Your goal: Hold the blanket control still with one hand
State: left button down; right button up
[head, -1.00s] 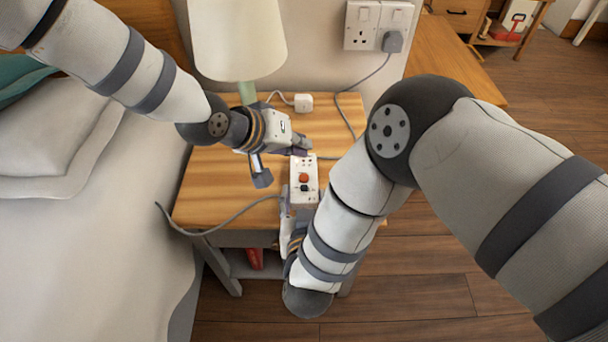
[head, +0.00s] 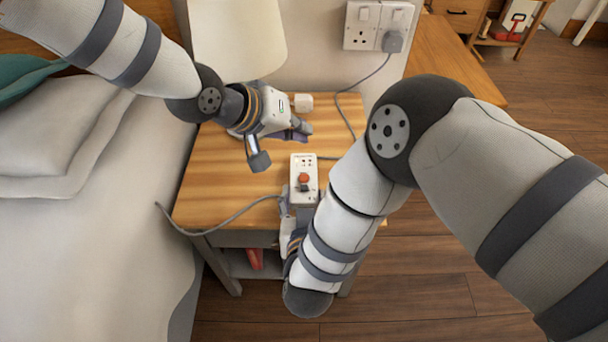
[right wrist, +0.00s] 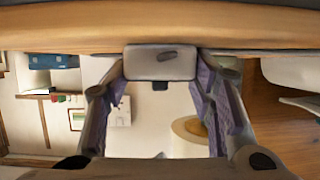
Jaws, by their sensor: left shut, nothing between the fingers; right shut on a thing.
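The blanket control (head: 304,166) is a small white box with an orange-red knob, a dark part below it and small red marks. It is at the nightstand's front part. My right gripper (head: 298,208) is shut on its near end; my arm hides part of the grip. In the right wrist view the control's pale end (right wrist: 160,62) sits between the fingers of my right gripper (right wrist: 162,78). My left gripper (head: 301,131) is shut and empty, behind the control and apart from it.
The wooden nightstand (head: 215,180) has a lamp (head: 238,40) at the back and a small white block (head: 301,102). A grey cable (head: 222,224) runs left towards the bed (head: 90,260). Another cable rises to the wall socket (head: 377,25).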

aim_at(301, 176)
pick_arm(q)
jog(key=shift+f, duration=4.4)
jog(key=shift+f, duration=0.15)
jog(key=shift+f, duration=0.3)
jog(key=shift+f, duration=0.45)
jog(key=shift+r, duration=0.9)
jog(key=shift+r, duration=2.5)
